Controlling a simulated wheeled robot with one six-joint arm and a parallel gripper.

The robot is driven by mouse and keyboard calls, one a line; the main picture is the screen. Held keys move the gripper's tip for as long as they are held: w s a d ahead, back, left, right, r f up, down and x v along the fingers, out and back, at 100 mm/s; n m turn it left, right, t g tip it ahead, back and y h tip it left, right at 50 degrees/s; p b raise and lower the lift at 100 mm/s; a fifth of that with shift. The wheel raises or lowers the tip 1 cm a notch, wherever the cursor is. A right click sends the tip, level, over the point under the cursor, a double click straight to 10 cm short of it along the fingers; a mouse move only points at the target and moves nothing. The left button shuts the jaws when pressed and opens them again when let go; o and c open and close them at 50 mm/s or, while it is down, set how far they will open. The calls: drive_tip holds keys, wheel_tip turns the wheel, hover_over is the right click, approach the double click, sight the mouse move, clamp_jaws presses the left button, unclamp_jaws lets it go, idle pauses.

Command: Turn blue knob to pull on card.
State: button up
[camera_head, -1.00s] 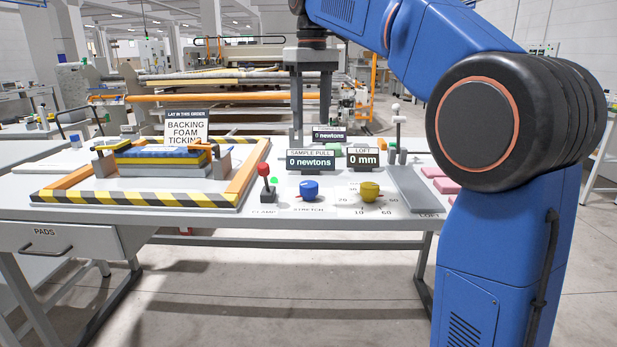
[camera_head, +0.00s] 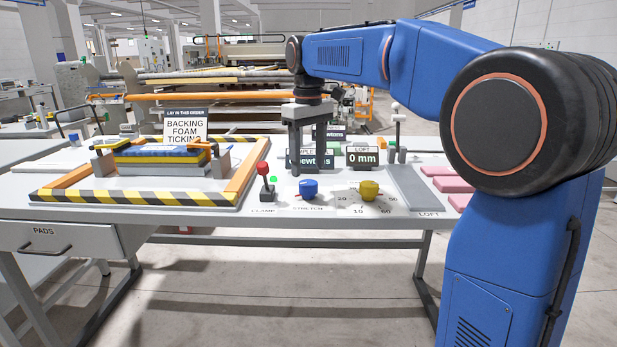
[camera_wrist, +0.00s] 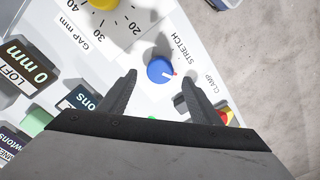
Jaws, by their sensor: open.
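The blue knob (camera_head: 309,189) stands on the table's front part, by the label STRETCH. In the wrist view the blue knob (camera_wrist: 160,70) shows a red pointer mark and lies ahead of and between the two fingertips. My gripper (camera_head: 308,172) points down above the knob, open and empty; its fingers (camera_wrist: 158,78) are apart in the wrist view. The card (camera_head: 186,124) reads BACKING FOAM TICKING and stands behind the striped frame. The SAMPLE PULL display (camera_head: 323,162) is partly hidden by my gripper, and its number cannot be read.
A red-topped clamp lever (camera_head: 263,170) stands just left of the knob. A yellow knob (camera_head: 370,189) is to its right. The LOFT display (camera_head: 363,157) reads 0 mm. A striped frame (camera_head: 130,198) with layered pads fills the left. Pink blocks (camera_head: 455,184) lie at right.

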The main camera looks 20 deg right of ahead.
sight(309, 182)
drive_tip(key=shift+f, duration=2.3)
drive_tip(key=c, duration=1)
